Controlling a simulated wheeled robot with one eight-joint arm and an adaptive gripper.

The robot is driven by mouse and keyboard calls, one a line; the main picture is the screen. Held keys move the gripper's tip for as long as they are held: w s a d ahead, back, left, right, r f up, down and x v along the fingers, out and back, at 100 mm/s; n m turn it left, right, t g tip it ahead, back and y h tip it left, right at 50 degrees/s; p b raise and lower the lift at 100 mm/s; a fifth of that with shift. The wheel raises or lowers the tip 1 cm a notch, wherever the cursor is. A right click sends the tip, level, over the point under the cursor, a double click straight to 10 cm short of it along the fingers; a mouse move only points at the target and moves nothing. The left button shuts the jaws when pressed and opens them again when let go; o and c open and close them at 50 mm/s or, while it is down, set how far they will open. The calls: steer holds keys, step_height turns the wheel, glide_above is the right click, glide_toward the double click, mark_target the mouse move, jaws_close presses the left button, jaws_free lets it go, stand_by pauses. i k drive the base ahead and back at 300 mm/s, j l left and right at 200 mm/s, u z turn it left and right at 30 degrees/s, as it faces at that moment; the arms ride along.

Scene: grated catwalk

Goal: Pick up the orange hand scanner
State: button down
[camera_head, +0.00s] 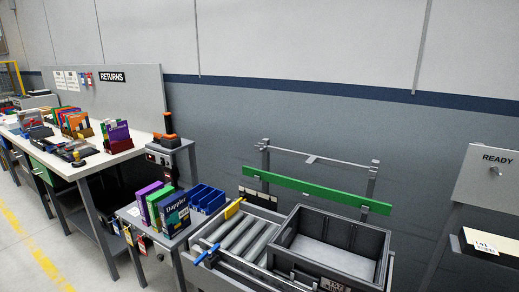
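An orange and black upright object (168,123), which looks like the orange hand scanner, stands on a small grey stand (184,145) at the right end of the returns table. Its orange part is on top and its dark base is below. It is small in the picture, so its exact shape and whether it sits in a holder cannot be told. My gripper is not in view.
The returns table (112,158) holds books and small devices. In front of the stand, a low cart (135,214) carries books and blue bins (207,199). A roller conveyor (238,240) with a grey crate (350,262) is to the right. A yellow line marks the floor at left.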

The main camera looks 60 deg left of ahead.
mark_target(170, 135)
steer(key=u, duration=3)
steer(key=z, duration=2.5)
steer(key=k+j+u, duration=0.2)
steer(key=j, duration=1.7)
steer(key=j+u, duration=0.2)
steer(key=j, duration=1.7)
